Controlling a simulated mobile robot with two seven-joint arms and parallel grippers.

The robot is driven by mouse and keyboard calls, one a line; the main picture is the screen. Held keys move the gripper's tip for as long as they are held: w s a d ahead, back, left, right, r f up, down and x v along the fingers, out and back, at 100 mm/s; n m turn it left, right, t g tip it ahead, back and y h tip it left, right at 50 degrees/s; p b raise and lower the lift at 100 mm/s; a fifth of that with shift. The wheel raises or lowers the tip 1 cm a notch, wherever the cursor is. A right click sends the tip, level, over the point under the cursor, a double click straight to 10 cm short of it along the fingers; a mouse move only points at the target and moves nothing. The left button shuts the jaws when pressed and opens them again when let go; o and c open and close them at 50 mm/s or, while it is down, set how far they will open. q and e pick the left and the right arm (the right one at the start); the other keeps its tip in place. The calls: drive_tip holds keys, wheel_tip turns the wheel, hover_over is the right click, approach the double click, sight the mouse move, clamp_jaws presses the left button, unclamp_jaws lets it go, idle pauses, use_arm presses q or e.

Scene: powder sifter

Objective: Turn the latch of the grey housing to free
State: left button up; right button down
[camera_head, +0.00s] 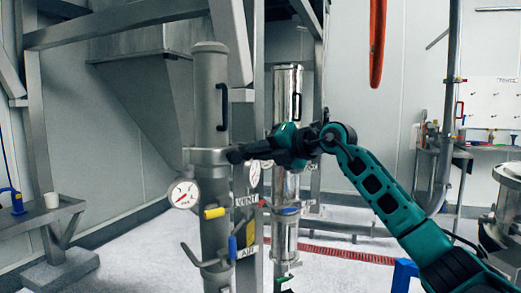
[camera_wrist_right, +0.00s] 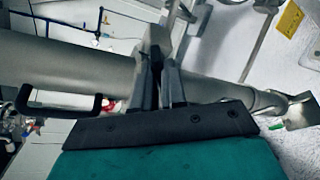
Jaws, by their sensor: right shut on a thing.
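The grey housing (camera_head: 209,100) is a tall upright cylinder left of centre in the head view, with a band around its middle. My right gripper (camera_head: 232,155) reaches in from the right to the housing's right side at the band. In the right wrist view the housing (camera_wrist_right: 80,62) lies across the picture, and the gripper's fingers (camera_wrist_right: 158,85) are close together in front of it. They are shut on a small grey piece (camera_wrist_right: 156,38) that looks like the latch. The fingers hide most of it, and its turn angle cannot be told. My left gripper is out of view.
A shiny steel cylinder (camera_head: 288,95) stands just right. A steel frame surrounds them.

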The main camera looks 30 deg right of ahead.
use_arm(q)
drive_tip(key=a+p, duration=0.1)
drive_tip(key=p, duration=0.1)
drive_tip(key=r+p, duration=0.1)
drive_tip(key=p, duration=0.1)
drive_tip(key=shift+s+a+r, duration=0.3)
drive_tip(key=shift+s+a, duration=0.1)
use_arm(e)
drive_tip(key=n+h, duration=0.1)
drive_tip(key=n, duration=0.1)
drive_tip(key=n+h, duration=0.2)
drive_tip(key=n, duration=0.1)
drive_tip(key=n+h, duration=0.2)
drive_tip(key=shift+a+r+n+g, duration=0.25)
drive_tip(key=shift+a+n+g, duration=0.05)
drive_tip(key=shift+a, duration=0.05)
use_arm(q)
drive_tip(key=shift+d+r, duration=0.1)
use_arm(e)
drive_tip(key=c, duration=1.2)
unclamp_jaws()
drive_tip(key=shift+f, duration=0.1)
use_arm(q)
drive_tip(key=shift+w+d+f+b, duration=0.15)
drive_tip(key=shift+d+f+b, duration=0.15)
drive_tip(key=shift+b, duration=0.45)
use_arm(e)
drive_tip(key=v, duration=1.3)
